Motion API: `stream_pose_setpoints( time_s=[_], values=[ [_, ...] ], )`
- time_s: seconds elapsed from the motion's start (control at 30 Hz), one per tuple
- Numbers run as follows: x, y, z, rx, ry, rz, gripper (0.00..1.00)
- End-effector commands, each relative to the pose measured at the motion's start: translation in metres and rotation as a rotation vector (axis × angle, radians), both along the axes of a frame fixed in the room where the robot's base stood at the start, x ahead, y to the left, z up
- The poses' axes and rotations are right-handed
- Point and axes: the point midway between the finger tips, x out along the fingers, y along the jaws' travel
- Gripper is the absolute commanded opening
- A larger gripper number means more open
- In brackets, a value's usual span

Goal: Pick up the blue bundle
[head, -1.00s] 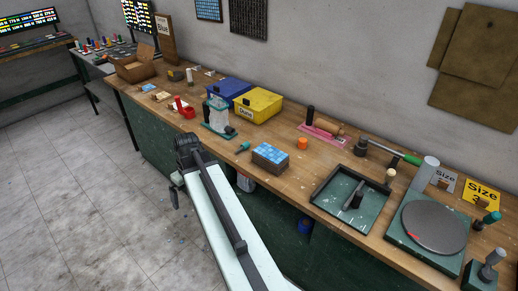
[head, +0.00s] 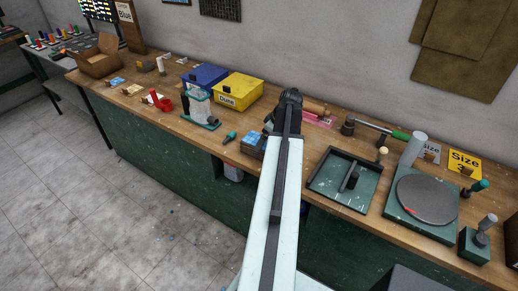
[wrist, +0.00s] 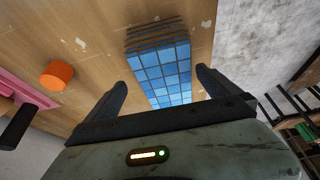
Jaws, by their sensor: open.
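The blue bundle (head: 252,143) is a stack of sheets topped with blue square tiles, lying near the bench's front edge. My arm partly hides it in the head view. In the wrist view the bundle (wrist: 164,72) shows its tiled top and brown layered end. My gripper (head: 271,124) is over the bench beside and above the bundle. In the wrist view my gripper (wrist: 161,82) is open and empty, with its two fingers appearing on either side of the bundle. I cannot tell the height gap between them.
An orange cylinder (wrist: 57,75) and a pink board (wrist: 22,97) lie to the left in the wrist view. A teal-handled tool (head: 230,137), a green-based stand (head: 200,121) and a yellow box (head: 238,91) are left of the bundle. A dark tray (head: 330,187) is right.

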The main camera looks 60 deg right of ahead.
Motion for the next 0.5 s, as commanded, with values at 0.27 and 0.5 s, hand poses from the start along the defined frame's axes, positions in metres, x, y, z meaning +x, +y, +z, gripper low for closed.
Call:
stream_pose_setpoints(
  time_s=[0.27, 0.5],
  values=[
    [0.016, 0.007, -0.022, 0.000, 0.000, 0.011, 1.00],
    [0.032, 0.009, -0.052, 0.000, 0.001, 0.012, 1.00]
  ],
)
